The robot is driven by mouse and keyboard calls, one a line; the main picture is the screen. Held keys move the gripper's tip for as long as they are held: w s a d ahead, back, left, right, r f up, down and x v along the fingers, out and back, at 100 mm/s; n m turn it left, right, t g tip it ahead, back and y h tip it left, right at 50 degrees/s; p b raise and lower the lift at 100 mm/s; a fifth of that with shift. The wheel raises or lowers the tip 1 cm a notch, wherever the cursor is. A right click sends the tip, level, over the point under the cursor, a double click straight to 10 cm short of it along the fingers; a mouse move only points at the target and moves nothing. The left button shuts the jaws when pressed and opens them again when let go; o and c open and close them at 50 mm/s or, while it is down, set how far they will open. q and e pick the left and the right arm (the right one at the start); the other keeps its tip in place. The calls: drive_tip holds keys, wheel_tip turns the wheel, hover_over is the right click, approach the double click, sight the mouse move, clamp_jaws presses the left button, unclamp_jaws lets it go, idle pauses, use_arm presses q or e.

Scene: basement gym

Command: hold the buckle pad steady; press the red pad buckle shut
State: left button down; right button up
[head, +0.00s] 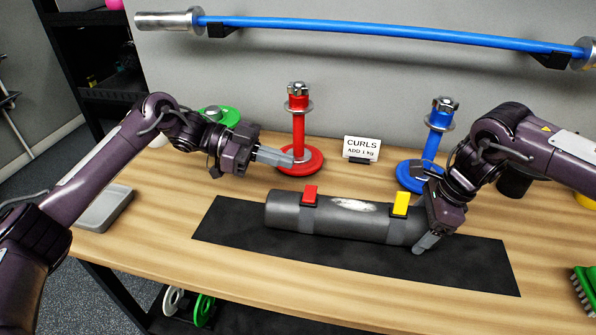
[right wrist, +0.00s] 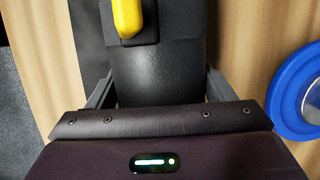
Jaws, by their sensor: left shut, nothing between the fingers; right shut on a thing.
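The buckle pad (head: 350,226) is a dark grey roll lying lengthwise on a black mat (head: 300,265). A red buckle (head: 310,194) stands tilted up near its left end. A yellow buckle (head: 400,203) stands up near its right end. My right gripper (head: 426,225) is shut around the pad's right end; in the right wrist view the fingers (right wrist: 158,88) lie on either side of the dark roll, below the yellow buckle (right wrist: 127,17). My left gripper (head: 300,157) is shut and empty, above and behind the red buckle, in front of the red post.
A red post with a disc base (head: 298,120) and a blue one (head: 438,130) stand behind the pad. A CURLS sign (head: 361,149) is between them. A grey tray (head: 103,209) is at left, a green brush (head: 583,285) at right. A blue bar (head: 390,36) hangs on the wall.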

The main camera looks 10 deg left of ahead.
use_arm(q)
drive_tip(key=v, duration=0.6)
drive_tip(key=shift+w+r, duration=0.1)
use_arm(e)
drive_tip(key=o, duration=1.2)
